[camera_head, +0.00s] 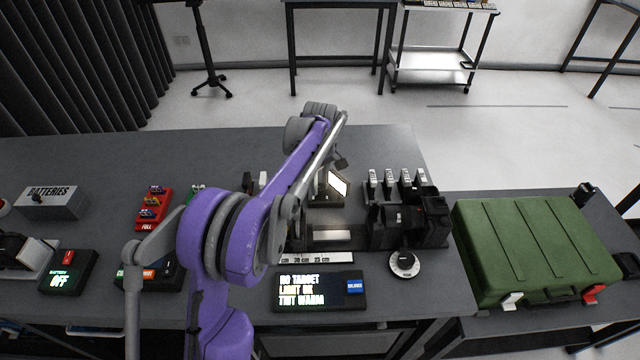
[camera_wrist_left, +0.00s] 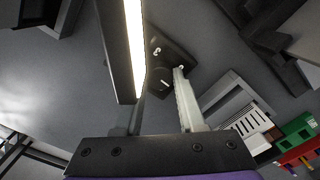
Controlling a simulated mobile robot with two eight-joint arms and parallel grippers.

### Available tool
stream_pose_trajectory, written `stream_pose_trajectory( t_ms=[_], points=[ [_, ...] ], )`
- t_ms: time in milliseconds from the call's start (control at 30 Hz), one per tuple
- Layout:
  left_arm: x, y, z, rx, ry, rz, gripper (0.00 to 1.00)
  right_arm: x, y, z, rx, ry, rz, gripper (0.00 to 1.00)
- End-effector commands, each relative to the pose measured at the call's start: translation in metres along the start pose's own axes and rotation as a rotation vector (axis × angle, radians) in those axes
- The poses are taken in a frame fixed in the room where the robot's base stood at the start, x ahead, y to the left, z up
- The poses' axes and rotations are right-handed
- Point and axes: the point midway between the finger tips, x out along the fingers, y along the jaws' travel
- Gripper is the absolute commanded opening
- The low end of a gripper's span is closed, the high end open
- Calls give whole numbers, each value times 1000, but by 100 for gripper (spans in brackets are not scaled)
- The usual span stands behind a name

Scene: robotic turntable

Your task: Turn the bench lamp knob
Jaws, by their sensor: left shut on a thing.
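The bench lamp knob (camera_wrist_left: 163,80) is a round black dial with a white pointer mark on a dark base (camera_wrist_left: 176,52) in the left wrist view. The fingers of my left gripper (camera_wrist_left: 160,84) stand on either side of it and are shut on it. A bright lit lamp bar (camera_wrist_left: 133,35) crosses in front of the left finger and hides part of it. In the head view my purple left arm covers the knob, and the fingers cannot be made out. A lit panel (camera_head: 338,184) shows right of the arm. My right gripper is not in view.
On the workbench (camera_head: 400,145), a display box (camera_head: 320,291) reads "no target, light OK, tint warm". A round dial (camera_head: 404,263) and black fixtures (camera_head: 410,222) stand right. A green case (camera_head: 535,245) lies on the right-hand table. A red rack (camera_head: 153,208) stands left.

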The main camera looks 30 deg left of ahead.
Motion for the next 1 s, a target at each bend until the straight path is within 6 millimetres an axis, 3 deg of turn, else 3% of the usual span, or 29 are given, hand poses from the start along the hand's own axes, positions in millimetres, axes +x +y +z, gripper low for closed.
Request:
stream_pose_trajectory(
  t_ms=[433,1000],
  points=[
    [-1,0,0,280,1,1,0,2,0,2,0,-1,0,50],
    [-1,0,-1,344,1,1,0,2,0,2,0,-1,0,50]
  ],
)
